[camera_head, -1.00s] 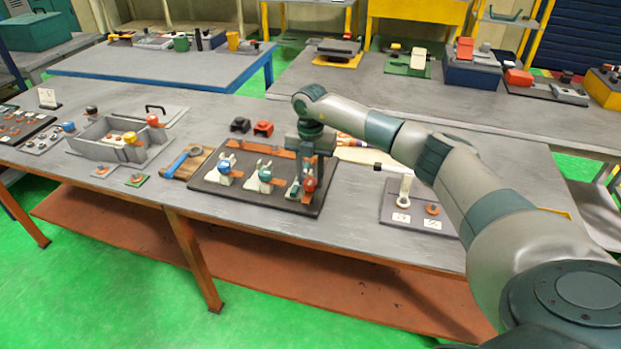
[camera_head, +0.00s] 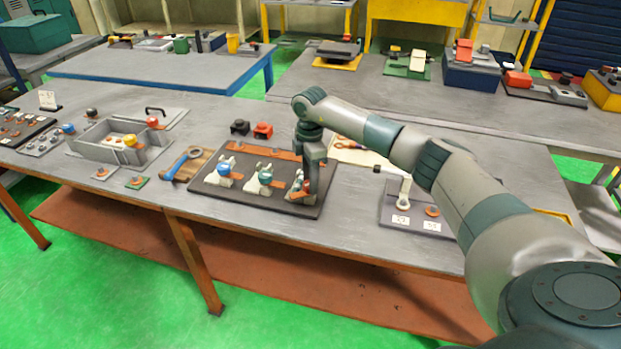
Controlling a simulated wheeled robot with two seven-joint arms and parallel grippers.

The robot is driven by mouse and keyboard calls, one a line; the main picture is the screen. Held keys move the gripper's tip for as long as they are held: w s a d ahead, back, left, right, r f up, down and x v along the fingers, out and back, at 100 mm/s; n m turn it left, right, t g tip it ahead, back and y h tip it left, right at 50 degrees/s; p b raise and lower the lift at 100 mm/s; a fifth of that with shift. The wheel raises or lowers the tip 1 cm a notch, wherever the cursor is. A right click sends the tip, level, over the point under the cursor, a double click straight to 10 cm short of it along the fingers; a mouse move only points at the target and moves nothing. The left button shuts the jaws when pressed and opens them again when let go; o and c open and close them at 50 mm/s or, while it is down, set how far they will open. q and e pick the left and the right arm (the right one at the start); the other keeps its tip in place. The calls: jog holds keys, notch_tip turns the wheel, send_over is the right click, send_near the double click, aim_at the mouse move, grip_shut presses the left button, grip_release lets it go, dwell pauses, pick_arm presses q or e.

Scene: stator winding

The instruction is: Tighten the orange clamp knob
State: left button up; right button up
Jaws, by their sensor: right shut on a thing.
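The black fixture board (camera_head: 245,198) on the workbench bears three small clamps in a row. The left clamp has a blue knob (camera_head: 225,167) and the middle one a teal knob (camera_head: 265,177). The right clamp (camera_head: 294,195) has the orange knob, which looks red-orange and is mostly hidden behind my fingers. My right gripper (camera_head: 308,183) comes down from above onto this clamp, pointing downward, and is shut on the knob. How tight the knob is cannot be told. My left gripper is not in view.
An orange bar (camera_head: 250,151) lies along the board's back, with black and red blocks (camera_head: 262,130) behind. A blue-handled tool (camera_head: 187,161) lies left of the board, and a grey bin (camera_head: 104,138) stands farther left. A grey plate (camera_head: 388,214) with small parts lies to the right.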

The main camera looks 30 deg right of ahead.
jog(key=m, duration=0.4)
jog(key=m+p, duration=0.1)
jog(key=m, duration=0.1)
jog(key=shift+w+r, duration=0.2)
jog(key=shift+r, duration=0.2)
jog(key=o, duration=1)
jog(key=shift+o, duration=0.2)
jog(key=shift+s+f, duration=0.1)
jog(key=shift+f, duration=0.05)
